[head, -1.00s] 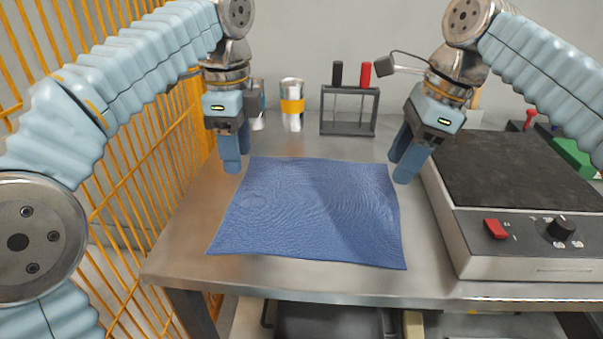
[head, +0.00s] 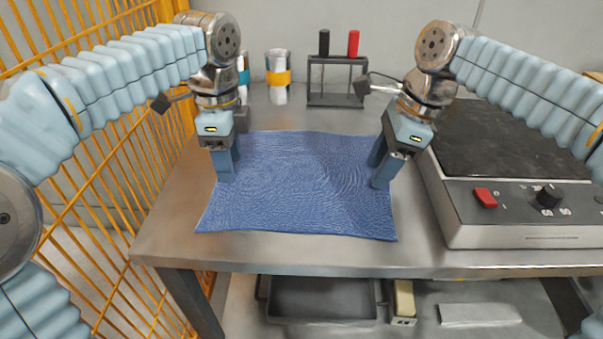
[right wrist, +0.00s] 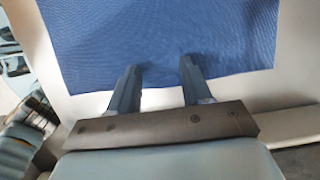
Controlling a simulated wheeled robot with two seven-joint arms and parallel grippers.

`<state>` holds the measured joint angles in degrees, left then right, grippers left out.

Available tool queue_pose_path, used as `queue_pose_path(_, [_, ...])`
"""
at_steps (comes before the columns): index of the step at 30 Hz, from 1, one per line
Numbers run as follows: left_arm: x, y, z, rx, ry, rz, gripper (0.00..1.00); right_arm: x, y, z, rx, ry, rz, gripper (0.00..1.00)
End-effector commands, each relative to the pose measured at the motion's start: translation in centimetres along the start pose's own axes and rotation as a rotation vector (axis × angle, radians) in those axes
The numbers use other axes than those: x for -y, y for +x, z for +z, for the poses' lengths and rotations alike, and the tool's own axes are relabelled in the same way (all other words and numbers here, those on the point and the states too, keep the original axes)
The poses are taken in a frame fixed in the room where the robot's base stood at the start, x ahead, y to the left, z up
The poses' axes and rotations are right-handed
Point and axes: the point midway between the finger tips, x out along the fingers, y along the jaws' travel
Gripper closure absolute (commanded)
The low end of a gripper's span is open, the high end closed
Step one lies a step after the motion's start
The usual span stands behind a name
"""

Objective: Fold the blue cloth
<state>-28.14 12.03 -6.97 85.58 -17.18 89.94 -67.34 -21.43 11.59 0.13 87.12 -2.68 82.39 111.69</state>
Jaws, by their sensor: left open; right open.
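The blue cloth (head: 300,190) lies spread out on the metal table, roughly square with slight ripples. My left gripper (head: 226,178) is open and empty at the cloth's left side, its fingers overlapping the cloth in the head view. My right gripper (head: 380,182) is open at the cloth's right side. In the right wrist view its two fingers (right wrist: 155,75) are apart, with their tips over the edge of the cloth (right wrist: 160,40). I cannot tell whether either gripper touches the cloth.
A hot plate device (head: 520,205) with a red switch stands to the right. A rack (head: 336,82) with black and red handles and a can with a yellow band (head: 278,78) stand behind the cloth. An orange fence (head: 120,200) is at the left. The table's front strip (head: 290,250) is bare.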

Motion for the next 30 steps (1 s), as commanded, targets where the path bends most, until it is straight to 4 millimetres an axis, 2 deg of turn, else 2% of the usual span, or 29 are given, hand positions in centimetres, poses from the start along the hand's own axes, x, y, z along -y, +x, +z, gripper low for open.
queue_pose_path(9, [0.00,0.29,0.00,0.001,0.000,0.001,0.52,-0.01,0.20,-0.05,-0.001,0.000,0.001,0.52])
queue_pose_path(27, [0.00,0.33,0.01,0.001,0.000,0.001,0.98,0.00,0.26,-0.09,-0.002,0.000,0.002,0.98])
queue_pose_path(30, [0.00,0.33,0.01,0.001,0.000,0.001,1.00,0.00,0.26,-0.10,-0.002,0.001,0.002,1.00])
